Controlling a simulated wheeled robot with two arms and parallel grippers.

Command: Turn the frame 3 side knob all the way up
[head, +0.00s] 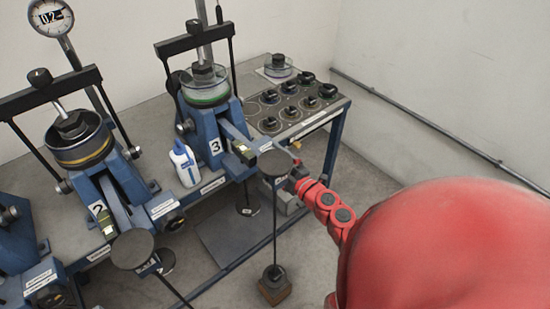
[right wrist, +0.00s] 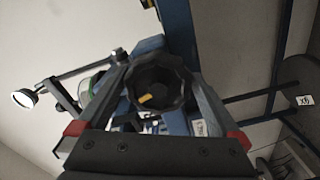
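Frame 3 (head: 205,115) is a blue lever frame with a "3" label, at the upper middle of the head view. My red right arm comes in from the right, and its gripper (head: 292,168) is at that frame's right-hand end, partly behind a round black disc. In the right wrist view a dark faceted knob (right wrist: 165,82) with a yellow mark lies between the spread fingers of my right gripper (right wrist: 157,68). The fingers stand on both sides of it; firm contact cannot be made out. The knob is hidden in the head view. My left gripper is not in view.
A panel with several black knobs (head: 270,123) sits at the bench's right end. A white-and-blue bottle (head: 185,163) stands left of frame 3. Frame 2 (head: 115,205) is further left. Black discs on posts (head: 275,163) stand before the bench. Open floor lies to the right.

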